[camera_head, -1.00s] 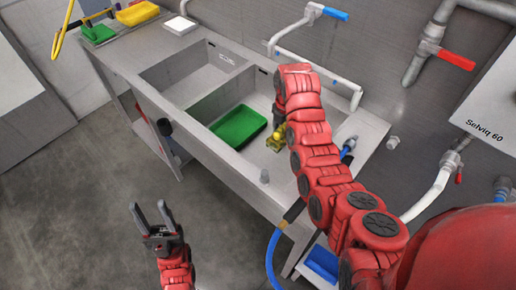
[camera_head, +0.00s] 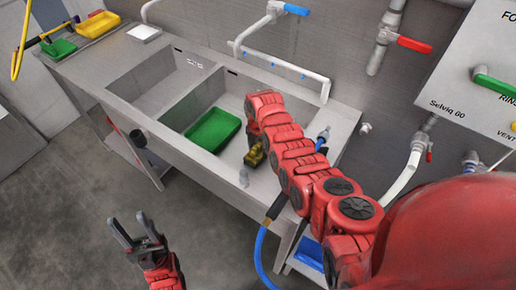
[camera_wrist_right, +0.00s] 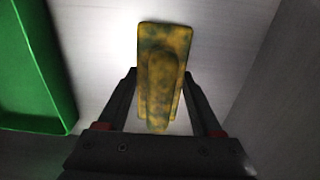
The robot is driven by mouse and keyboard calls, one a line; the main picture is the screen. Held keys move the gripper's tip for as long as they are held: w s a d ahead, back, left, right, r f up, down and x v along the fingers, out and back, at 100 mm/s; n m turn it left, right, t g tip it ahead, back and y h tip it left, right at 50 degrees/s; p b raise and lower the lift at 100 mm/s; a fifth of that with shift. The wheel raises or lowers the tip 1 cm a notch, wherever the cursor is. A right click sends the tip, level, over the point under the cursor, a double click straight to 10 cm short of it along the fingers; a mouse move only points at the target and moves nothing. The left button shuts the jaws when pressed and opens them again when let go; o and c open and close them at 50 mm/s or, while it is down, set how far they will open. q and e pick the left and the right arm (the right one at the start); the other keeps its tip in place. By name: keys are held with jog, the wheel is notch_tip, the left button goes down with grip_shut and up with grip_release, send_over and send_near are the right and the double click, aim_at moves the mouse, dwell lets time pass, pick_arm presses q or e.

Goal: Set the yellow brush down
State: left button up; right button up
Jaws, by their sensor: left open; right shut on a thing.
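The yellow brush (camera_head: 256,152), smeared with dark green, is in my right gripper over the right part of the steel sink. In the right wrist view the brush (camera_wrist_right: 165,50) sits between the two black fingers of my right gripper (camera_wrist_right: 158,90), which are shut on it. A pale, flat steel surface lies beyond it; I cannot tell whether the brush touches that surface. My red right arm hides part of the sink around it. My left gripper (camera_head: 130,224) is open and empty over the floor, in front of the sink unit.
A green tray (camera_head: 213,130) lies in the right basin, left of the brush; its edge also shows in the right wrist view (camera_wrist_right: 66,100). The left basin (camera_head: 160,85) looks empty. A faucet (camera_head: 290,65) and pipes run along the back wall. A blue hose (camera_head: 259,255) hangs in front.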

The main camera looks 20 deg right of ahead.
jog(key=shift+f, duration=0.1)
jog(key=o, duration=1.5)
